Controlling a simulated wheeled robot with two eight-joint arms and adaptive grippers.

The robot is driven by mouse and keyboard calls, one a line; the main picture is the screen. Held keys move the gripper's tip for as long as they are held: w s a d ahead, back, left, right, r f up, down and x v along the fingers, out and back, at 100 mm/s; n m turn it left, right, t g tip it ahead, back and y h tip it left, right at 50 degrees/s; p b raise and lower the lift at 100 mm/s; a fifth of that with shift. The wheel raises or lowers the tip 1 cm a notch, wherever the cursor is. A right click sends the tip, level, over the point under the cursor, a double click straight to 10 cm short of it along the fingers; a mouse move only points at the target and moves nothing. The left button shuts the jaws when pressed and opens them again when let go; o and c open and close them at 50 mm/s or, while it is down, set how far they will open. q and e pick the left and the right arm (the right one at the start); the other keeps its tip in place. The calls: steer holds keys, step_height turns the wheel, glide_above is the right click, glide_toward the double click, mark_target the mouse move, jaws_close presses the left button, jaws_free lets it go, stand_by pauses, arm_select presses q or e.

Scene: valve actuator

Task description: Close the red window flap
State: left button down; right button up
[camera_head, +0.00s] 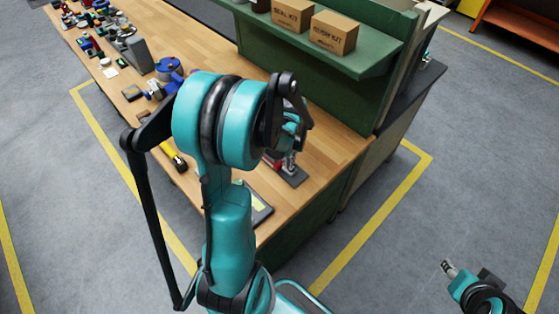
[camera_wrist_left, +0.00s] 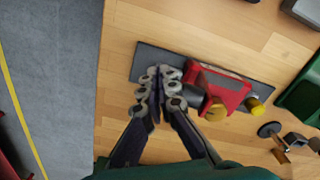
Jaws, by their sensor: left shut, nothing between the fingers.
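A red valve actuator box (camera_wrist_left: 222,86) with yellow knobs (camera_wrist_left: 256,106) sits on a dark plate (camera_wrist_left: 150,62) in the left wrist view. My left gripper (camera_wrist_left: 158,84) is shut and empty, just left of the red box, over the plate; I cannot tell whether it touches. In the head view my left gripper (camera_head: 290,160) points down at the dark plate (camera_head: 293,177), and my arm hides most of the actuator. I cannot make out the flap's angle. My right gripper (camera_head: 447,267) is at the lower right, away from the bench, too small to judge.
The wooden bench top (camera_head: 325,148) is clear right of my arm. A green shelf (camera_head: 370,65) with two cardboard boxes (camera_head: 334,32) stands behind. A blue-handled part (camera_head: 168,68) and many small items lie at the far left.

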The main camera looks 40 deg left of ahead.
arm_select(q)
steer(key=shift+f+b, duration=0.7)
steer(key=shift+f, duration=0.15)
steer(key=shift+a, duration=0.25)
steer(key=shift+w+a+b, duration=0.15)
steer(key=shift+a, duration=1.55)
steer(key=shift+w+a+b, duration=0.15)
steer(key=shift+a+b, duration=0.05)
steer(key=shift+a, duration=1.5)
steer(key=shift+w+a+b, duration=0.15)
steer(key=shift+a, duration=1.55)
steer(key=shift+r, duration=0.15)
step_height(320, 180, up, 7)
steer(key=p, duration=0.4)
steer(key=shift+p, duration=0.4)
